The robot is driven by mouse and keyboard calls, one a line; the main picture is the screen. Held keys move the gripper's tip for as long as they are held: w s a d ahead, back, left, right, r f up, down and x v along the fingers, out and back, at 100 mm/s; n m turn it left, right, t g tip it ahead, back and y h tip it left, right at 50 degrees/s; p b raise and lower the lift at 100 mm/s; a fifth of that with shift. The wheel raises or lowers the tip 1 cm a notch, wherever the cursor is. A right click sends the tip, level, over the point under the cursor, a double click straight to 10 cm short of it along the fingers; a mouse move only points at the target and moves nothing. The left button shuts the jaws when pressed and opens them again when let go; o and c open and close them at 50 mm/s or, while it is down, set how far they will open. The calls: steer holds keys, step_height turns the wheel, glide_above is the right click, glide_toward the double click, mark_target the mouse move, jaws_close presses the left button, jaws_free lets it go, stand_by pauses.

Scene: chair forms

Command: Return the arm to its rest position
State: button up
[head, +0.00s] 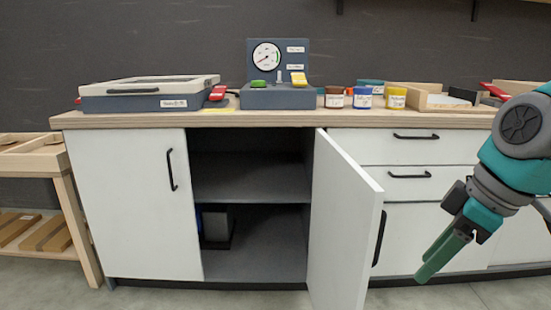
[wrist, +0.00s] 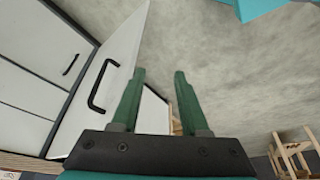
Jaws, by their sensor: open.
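My gripper (head: 441,256) hangs at the right of the head view, pointing down and to the left, in front of the white drawers. In the wrist view my gripper (wrist: 160,75) shows two green fingers set apart with nothing between them. My teal and grey arm comes in from the right edge of the head view. The open cabinet door (head: 340,215) stands to the left of the gripper, swung out toward me. In the wrist view the door (wrist: 105,75) with its black handle is just left of the fingers. I cannot tell the exact gap between them.
The cabinet's shelf (head: 250,188) is bare, and a dark object (head: 217,228) stands below it. The worktop (head: 225,118) carries a grey case (head: 150,92), a gauge unit (head: 275,75) and several jars. A wooden bench (head: 70,205) stands at left.

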steer(key=s+a+f+m+g+h+p, duration=0.1)
steer(key=s+a+f+m+g+p, duration=0.1)
steer(key=s+a+f+m+p, duration=0.2)
steer(key=s+a+f+m+g+h+p, duration=0.2)
steer(key=s+f+m, duration=0.4)
steer(key=s+f, duration=0.3)
steer(key=s+a+p, duration=0.1)
steer(key=p, duration=0.1)
steer(key=shift+s+a+f+p, duration=0.2)
steer(key=shift+a+f+p, duration=0.15)
steer(key=shift+f+p, duration=0.05)
